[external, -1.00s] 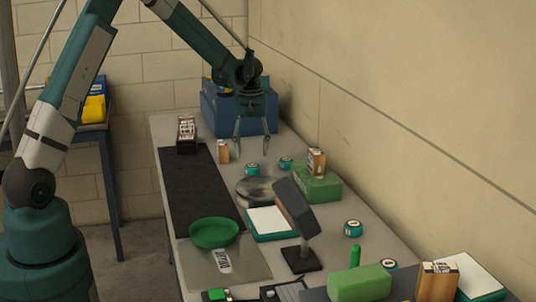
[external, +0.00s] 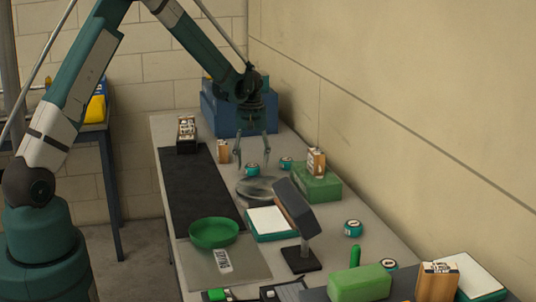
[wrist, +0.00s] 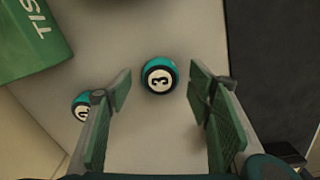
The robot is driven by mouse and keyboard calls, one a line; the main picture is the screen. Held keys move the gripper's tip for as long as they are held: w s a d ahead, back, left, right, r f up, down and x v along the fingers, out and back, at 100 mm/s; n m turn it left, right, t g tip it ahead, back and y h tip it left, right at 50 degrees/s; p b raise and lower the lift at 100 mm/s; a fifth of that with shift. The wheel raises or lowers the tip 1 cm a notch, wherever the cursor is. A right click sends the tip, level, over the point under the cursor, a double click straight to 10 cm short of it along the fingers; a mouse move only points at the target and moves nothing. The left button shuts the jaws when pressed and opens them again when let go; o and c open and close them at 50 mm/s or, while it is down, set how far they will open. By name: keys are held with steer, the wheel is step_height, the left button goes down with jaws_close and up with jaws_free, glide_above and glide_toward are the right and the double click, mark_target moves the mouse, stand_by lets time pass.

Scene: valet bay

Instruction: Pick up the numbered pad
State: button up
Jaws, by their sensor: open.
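A round teal pad with a white face and the number 3 (wrist: 160,75) lies on the table, centred between my open fingers in the wrist view. In the external view this teal pad (external: 252,170) sits just below my gripper (external: 251,160). My gripper (wrist: 161,88) is open and empty, with its fingers on either side of the pad in the picture; no contact shows. A second teal numbered pad (wrist: 83,104) lies to the left, partly hidden by the left finger; it also shows in the external view (external: 286,163). Another teal pad (external: 353,228) lies nearer the camera.
A green tissue box (wrist: 30,40) is at upper left in the wrist view, and a black mat (wrist: 275,60) at right. In the external view, a grey round plate (external: 258,188), a small box (external: 223,151) and a blue crate (external: 222,117) stand near my gripper.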

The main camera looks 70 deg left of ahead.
steer(key=shift+f, duration=1.2)
steer(key=c, duration=0.9)
